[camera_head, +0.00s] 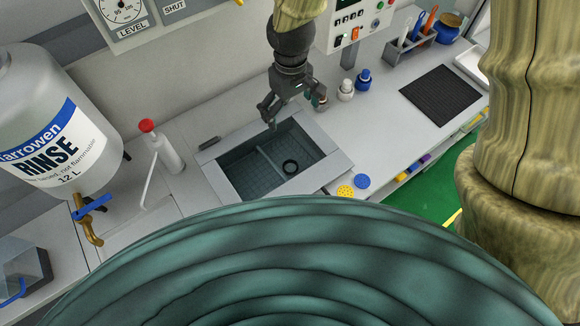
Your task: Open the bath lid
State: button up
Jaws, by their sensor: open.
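The bath (325,171) is a rectangular basin with a light grey rim, set in the counter at the middle of the view. My gripper (292,109) is open and empty, over the back edge of the bath. Its height above the rim is hard to judge.
A white bottle with a red cap (164,150) stands left of the bath, and a big rinse jug (50,120) farther left. White (346,90) and blue (364,79) small bottles stand close right of my gripper. A black mat (441,95) lies farther right.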

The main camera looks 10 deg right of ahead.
aim_at(314, 179)
jog(key=u, duration=0.05)
jog(key=k, duration=1)
jog(key=z, duration=0.05)
